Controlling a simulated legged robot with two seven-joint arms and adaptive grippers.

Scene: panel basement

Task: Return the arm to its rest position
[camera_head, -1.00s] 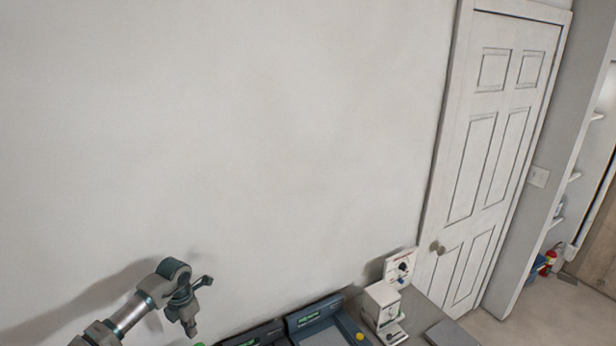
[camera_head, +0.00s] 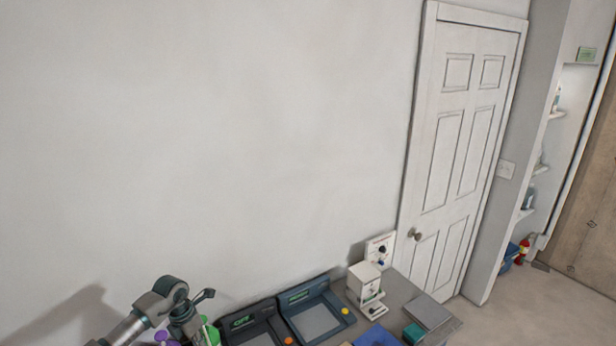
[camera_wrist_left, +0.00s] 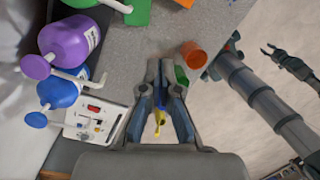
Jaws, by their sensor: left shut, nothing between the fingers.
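My left arm (camera_head: 135,325) comes in from the lower left in the head view, with a bent joint at the bottom edge; its gripper cannot be made out there. In the left wrist view my left gripper (camera_wrist_left: 160,68) has its fingertips together with nothing held. It is over the grey bench (camera_wrist_left: 150,45). A dark arm with a small gripper (camera_wrist_left: 267,52) shows at the right of that view, over the floor; its fingers look spread. It seems to be my right gripper. The head view does not show it.
In the head view, dark trays (camera_head: 315,318) and a white dispenser (camera_head: 365,285) stand on the bench. A white door (camera_head: 465,150) is behind.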

